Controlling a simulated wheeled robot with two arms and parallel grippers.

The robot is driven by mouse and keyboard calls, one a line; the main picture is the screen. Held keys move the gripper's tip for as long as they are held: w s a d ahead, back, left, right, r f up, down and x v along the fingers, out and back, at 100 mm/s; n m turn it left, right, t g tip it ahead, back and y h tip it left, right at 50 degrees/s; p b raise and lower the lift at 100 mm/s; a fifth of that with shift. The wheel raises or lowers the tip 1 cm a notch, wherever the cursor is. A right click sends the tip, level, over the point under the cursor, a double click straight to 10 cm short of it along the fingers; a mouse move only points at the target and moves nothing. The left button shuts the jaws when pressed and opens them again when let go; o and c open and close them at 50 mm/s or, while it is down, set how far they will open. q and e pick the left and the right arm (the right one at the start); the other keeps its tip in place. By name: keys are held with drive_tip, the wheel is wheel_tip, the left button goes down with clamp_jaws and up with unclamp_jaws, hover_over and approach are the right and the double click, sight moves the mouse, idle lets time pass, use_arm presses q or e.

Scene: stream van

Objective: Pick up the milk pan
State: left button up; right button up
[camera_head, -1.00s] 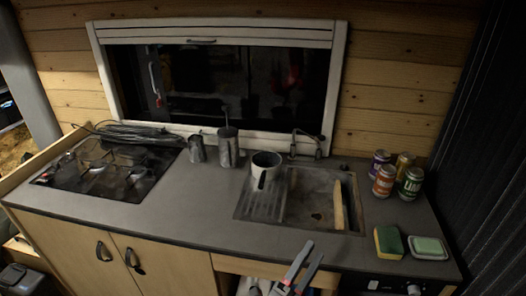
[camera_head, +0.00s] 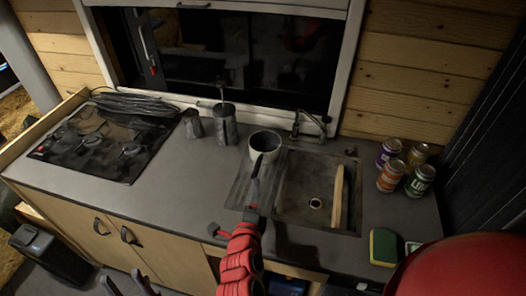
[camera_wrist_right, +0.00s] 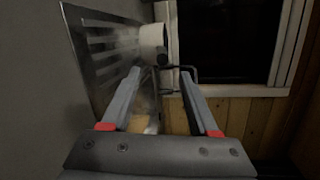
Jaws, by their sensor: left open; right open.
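The milk pan (camera_head: 265,141) is a light, round, open pot with a handle towards me. It stands upright on the drainer at the left of the sink. My right gripper (camera_head: 256,176) reaches towards it from the front, seen nearly edge-on in the head view. In the right wrist view its fingers (camera_wrist_right: 160,75) are apart and empty, and the pan (camera_wrist_right: 152,38) lies just beyond the tips. The dark handle and finger overlap in the head view, so I cannot tell whether they touch. My left gripper (camera_head: 128,284) is open and empty at the lower left, in front of the cabinets.
Two grey metal vessels (camera_head: 225,124) stand left of the pan. The sink (camera_head: 300,205) holds a wooden board (camera_head: 338,195). Several cans (camera_head: 391,176) and a sponge (camera_head: 383,246) are at right. The stove (camera_head: 95,143) is at left. The counter between is clear.

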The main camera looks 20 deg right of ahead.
sight(258, 164)
drive_tip(key=p+x, duration=0.1)
drive_tip(key=x, duration=0.5)
drive_tip(key=shift+w+d, duration=0.15)
drive_tip(key=shift+w, duration=0.1)
drive_tip(key=shift+p+x, duration=0.5)
drive_tip(key=shift+x, duration=2.6)
drive_tip(key=shift+r, duration=0.1)
drive_tip(key=shift+c, duration=0.6)
clamp_jaws()
